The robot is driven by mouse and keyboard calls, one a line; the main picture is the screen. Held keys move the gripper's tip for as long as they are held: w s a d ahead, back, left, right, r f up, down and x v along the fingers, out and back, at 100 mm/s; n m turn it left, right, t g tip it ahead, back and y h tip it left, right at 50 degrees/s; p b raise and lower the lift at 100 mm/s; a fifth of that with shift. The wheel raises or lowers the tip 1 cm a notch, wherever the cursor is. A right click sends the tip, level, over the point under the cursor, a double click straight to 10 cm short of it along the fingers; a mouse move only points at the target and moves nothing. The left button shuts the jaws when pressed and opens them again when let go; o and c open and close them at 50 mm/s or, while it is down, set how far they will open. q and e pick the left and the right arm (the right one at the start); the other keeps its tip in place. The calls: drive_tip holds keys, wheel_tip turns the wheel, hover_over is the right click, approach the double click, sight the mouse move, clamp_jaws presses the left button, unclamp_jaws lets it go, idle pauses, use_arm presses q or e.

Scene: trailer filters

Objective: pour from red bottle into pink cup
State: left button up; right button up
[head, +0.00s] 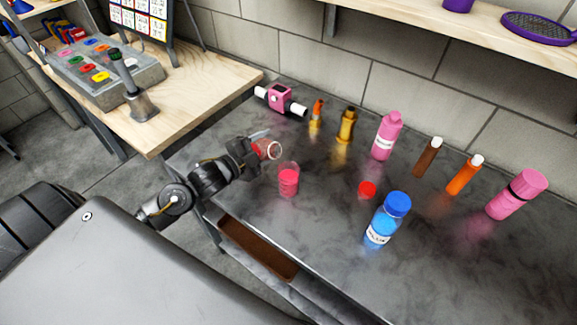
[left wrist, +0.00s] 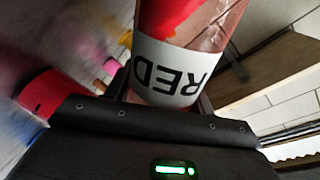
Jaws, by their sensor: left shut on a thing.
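My left gripper (head: 258,146) is shut on the red bottle (head: 268,149), a clear bottle with red contents. The bottle is tipped well over, its open end toward the right, above and just behind the pink cup (head: 288,184). In the left wrist view the bottle (left wrist: 188,45) fills the top middle, its white label reading RED upside down. The cup stands upright on the dark table, clear at the rim with pink-red contents below. I cannot make out a stream between bottle and cup. My right gripper is not in view.
On the table (head: 325,235) a red cap (head: 367,190) lies right of the cup, with a blue bottle (head: 388,220) in front. A pink bottle (head: 386,136), brown and orange tubes and a pink flask (head: 517,194) stand behind and right. A wooden bench (head: 190,92) is at left.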

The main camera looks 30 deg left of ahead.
use_arm(q)
drive_tip(key=n+p, duration=0.1)
drive_tip(key=r+n+p, duration=0.1)
drive_tip(key=p, duration=0.1)
drive_tip(key=d+n+h+p, duration=0.1)
drive_tip(key=n+p, duration=0.1)
drive_tip(key=shift+s+d+r, duration=0.1)
drive_tip(key=shift+s+r, duration=0.05)
drive_tip(key=shift+r, duration=0.15)
drive_tip(key=shift+a+r+n+p, duration=0.2)
drive_tip(key=shift+a+n+p, duration=0.2)
drive_tip(key=shift+n+p, duration=0.7)
drive_tip(key=shift+a+n+t, duration=0.15)
drive_tip(key=shift+n+t, duration=0.15)
drive_tip(key=shift+n, duration=0.4)
drive_tip(key=n, duration=0.2)
drive_tip(key=n+h+p, duration=0.1)
drive_tip(key=shift+w+a+f+t, duration=0.2)
drive_tip(key=shift+a+f+t, duration=0.1)
drive_tip(key=shift+f, duration=0.05)
drive_tip(key=shift+r, duration=0.1)
wheel_tip(320, 180, up, 5)
drive_tip(key=p, duration=0.5)
